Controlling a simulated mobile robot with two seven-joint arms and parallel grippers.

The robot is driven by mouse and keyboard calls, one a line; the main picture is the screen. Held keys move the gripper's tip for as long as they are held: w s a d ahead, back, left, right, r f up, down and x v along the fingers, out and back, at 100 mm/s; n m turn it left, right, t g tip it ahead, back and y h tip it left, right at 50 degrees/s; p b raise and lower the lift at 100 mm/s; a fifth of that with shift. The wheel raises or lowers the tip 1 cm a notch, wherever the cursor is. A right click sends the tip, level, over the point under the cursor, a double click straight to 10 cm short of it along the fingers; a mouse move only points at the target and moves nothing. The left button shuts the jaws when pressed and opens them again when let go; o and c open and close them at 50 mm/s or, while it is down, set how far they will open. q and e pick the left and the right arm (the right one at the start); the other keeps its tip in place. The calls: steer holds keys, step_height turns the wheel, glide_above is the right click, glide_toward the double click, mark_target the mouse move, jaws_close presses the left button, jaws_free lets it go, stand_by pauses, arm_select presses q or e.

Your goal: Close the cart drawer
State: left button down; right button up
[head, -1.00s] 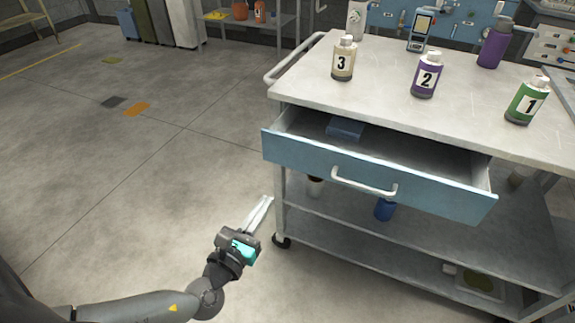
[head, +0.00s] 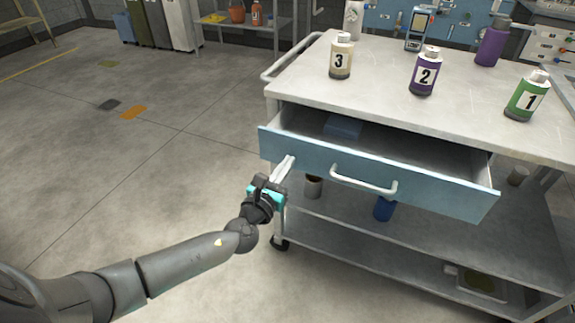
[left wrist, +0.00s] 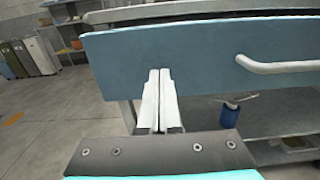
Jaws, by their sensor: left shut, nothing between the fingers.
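The cart drawer (head: 440,190) with a blue front is pulled open under the top of the metal cart (head: 385,95). A dark blue box lies inside it (head: 343,127). The white drawer handle (head: 364,181) is at the middle of the front. My left gripper (head: 288,162) is shut and empty, its fingertips at the left part of the drawer front, left of the handle. In the left wrist view the shut fingers (left wrist: 159,75) point at the blue drawer front (left wrist: 205,55); I cannot tell whether they touch it. My right gripper is not in view.
Bottles numbered 3 (head: 341,56), 2 (head: 425,72) and 1 (head: 527,97) stand on the cart top with a purple bottle (head: 491,42) and a handheld device (head: 419,28). A blue container (head: 384,208) is on the shelf below.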

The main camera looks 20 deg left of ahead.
arm_select(q)
steer(key=shift+w, duration=0.35)
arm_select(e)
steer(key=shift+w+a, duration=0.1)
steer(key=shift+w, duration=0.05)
